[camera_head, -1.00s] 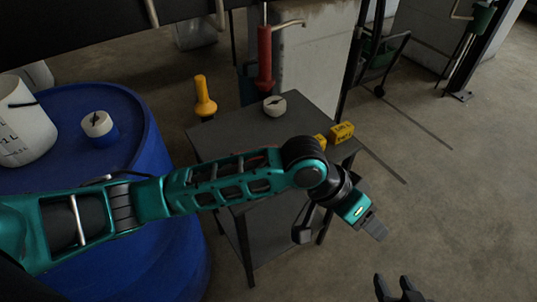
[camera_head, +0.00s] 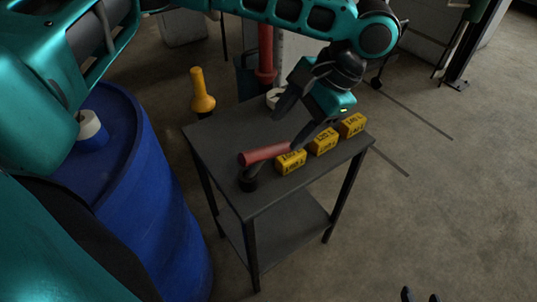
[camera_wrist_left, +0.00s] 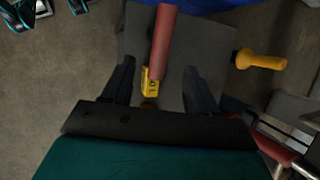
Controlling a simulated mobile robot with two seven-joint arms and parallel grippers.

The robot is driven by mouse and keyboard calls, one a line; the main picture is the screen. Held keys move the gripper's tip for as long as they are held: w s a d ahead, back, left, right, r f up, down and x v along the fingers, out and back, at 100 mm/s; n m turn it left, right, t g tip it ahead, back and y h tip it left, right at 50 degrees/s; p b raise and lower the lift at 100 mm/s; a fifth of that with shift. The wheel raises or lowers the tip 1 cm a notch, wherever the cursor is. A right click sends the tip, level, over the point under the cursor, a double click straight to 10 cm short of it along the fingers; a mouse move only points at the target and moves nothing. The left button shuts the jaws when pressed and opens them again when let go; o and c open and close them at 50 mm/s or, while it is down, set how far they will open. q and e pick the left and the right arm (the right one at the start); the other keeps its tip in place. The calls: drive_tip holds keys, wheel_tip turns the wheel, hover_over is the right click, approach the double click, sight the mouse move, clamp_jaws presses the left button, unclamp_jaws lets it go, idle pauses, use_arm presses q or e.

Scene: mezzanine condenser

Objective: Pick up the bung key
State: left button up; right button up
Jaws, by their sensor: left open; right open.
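A red cylindrical handle (camera_head: 264,153), apparently the bung key, lies on the dark table (camera_head: 222,137). A black round piece (camera_head: 248,180) is beside its left end; I cannot tell whether they are joined. My left gripper (camera_head: 286,132) is open and empty above the table, its fingers pointing down-left toward the handle. In the left wrist view the red handle (camera_wrist_left: 165,40) shows between and beyond the two spread fingers (camera_wrist_left: 158,66), with its near end by a yellow box. My right gripper (camera_head: 420,297) shows only its fingertips at the bottom edge, open.
Three yellow boxes (camera_head: 323,141) stand in a row close by the handle. A white ring-shaped thing (camera_head: 273,97) sits at the table's back, partly behind my gripper. A yellow-handled object (camera_head: 202,92) stands behind the table's left corner. A blue drum (camera_head: 150,200) is at left.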

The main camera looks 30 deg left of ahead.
sight(272, 149)
use_arm(q)
drive_tip(key=b+x, duration=0.2)
drive_tip(key=x, duration=0.5)
drive_tip(key=shift+s+a+f, duration=0.1)
drive_tip(key=shift+f, duration=0.1)
drive_tip(key=b+x, duration=0.2)
drive_tip(key=x, duration=0.3)
drive_tip(key=shift+a, duration=0.15)
clamp_jaws()
